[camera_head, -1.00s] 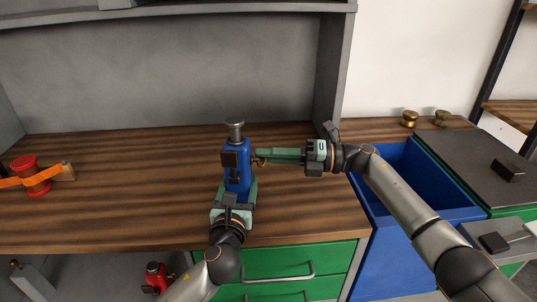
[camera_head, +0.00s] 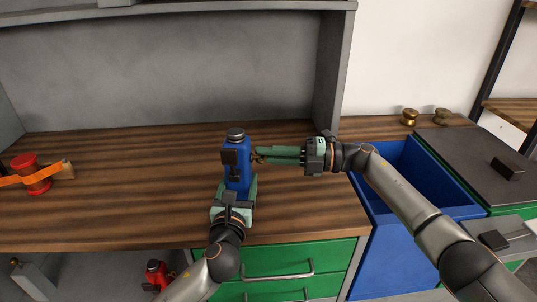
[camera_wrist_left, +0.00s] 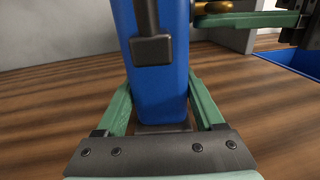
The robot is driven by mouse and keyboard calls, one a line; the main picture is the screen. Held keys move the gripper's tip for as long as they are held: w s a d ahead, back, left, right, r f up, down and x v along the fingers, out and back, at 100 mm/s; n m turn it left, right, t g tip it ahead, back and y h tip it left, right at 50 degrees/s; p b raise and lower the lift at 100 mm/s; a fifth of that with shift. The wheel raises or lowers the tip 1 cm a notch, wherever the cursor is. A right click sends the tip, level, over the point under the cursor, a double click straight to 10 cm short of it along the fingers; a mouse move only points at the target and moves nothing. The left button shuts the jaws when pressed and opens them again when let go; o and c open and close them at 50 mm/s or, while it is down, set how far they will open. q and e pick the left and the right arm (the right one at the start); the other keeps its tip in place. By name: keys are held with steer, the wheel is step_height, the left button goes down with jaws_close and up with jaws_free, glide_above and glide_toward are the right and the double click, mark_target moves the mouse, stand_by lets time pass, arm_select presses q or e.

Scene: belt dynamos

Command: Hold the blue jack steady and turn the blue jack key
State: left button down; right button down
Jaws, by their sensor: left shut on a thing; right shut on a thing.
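The blue jack (camera_head: 237,162) stands upright on the wooden bench, with its grey top (camera_head: 235,134) sitting low on the body. My left gripper (camera_head: 237,190) is shut on the lower part of the jack, one green finger on each side; the left wrist view shows the same blue body (camera_wrist_left: 158,85) between the fingers. My right gripper (camera_head: 262,154) reaches in from the right and is shut on the small brass-coloured jack key (camera_head: 257,157) at the jack's right side. The key also shows in the left wrist view (camera_wrist_left: 215,7). The right fingers hide much of it.
A red spool with an orange band (camera_head: 32,176) lies at the bench's left. A blue bin (camera_head: 411,178) stands right of the bench. Brass pieces (camera_head: 409,117) sit behind it. A red jack (camera_head: 157,274) is below the bench. The bench's middle left is clear.

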arm_select(q)
steer(key=shift+f, duration=0.1)
arm_select(e)
steer(key=shift+r, duration=0.1)
steer(key=c, duration=0.9)
jaws_free()
steer(key=shift+d, duration=0.15)
steer(key=d, duration=0.4)
steer(key=s+d, duration=0.1)
steer(key=d, duration=0.2)
steer(key=s+d, duration=0.1)
steer(key=d, duration=0.3)
steer(key=shift+d, duration=0.35)
arm_select(q)
jaws_free()
